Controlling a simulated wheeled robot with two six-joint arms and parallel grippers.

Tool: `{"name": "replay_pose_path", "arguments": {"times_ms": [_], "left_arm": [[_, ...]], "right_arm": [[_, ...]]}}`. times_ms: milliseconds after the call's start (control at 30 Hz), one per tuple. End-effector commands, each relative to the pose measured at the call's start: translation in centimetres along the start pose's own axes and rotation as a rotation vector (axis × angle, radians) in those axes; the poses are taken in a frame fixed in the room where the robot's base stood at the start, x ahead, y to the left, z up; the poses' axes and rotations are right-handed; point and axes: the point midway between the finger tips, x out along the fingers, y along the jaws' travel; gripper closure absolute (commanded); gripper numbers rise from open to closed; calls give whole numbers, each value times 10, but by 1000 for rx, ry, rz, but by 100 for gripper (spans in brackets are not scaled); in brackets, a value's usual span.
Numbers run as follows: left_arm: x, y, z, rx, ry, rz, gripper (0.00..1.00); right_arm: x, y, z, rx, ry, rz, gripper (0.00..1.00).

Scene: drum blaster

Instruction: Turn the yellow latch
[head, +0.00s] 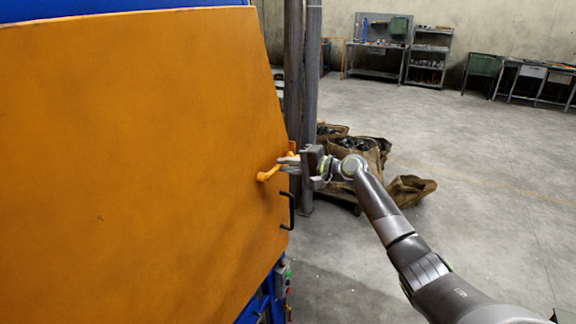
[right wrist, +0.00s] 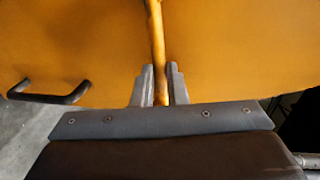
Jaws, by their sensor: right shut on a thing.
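The yellow latch (head: 268,174) is a bent bar near the right edge of the big orange door (head: 130,140) of the blue machine. In the right wrist view the latch (right wrist: 156,40) runs down between the two grey fingers. My right gripper (head: 288,165) is at the latch, and in the right wrist view its fingers (right wrist: 160,86) are shut on it. The fingers hide part of the latch. My left gripper is in neither view.
A dark handle (head: 289,210) sits on the door below the latch, and also shows in the right wrist view (right wrist: 50,97). Grey posts (head: 312,80) and brown sacks (head: 360,150) stand behind my gripper. The floor to the right is clear, with workbenches (head: 375,60) far back.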

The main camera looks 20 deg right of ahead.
Motion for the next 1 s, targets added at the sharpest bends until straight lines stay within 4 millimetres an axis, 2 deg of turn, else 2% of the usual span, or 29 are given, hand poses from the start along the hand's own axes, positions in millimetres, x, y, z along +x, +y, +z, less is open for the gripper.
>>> {"name": "replay_pose_path", "arguments": {"times_ms": [167, 200, 333, 367, 733, 867, 1000], "left_arm": [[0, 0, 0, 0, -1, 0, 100], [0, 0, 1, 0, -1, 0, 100], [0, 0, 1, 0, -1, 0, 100], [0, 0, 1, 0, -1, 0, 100], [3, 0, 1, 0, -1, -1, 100], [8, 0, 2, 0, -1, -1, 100], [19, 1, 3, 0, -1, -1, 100]], "right_arm": [[0, 3, 1, 6, -4, 4, 100], [0, 3, 1, 6, -4, 4, 84], [0, 2, 1, 5, -3, 3, 67], [0, 2, 1, 4, -3, 3, 66], [-6, 2, -1, 0, 0, 2, 66], [-22, 4, -1, -2, 1, 3, 66], [-51, 6, -1, -4, 2, 6, 66]]}}
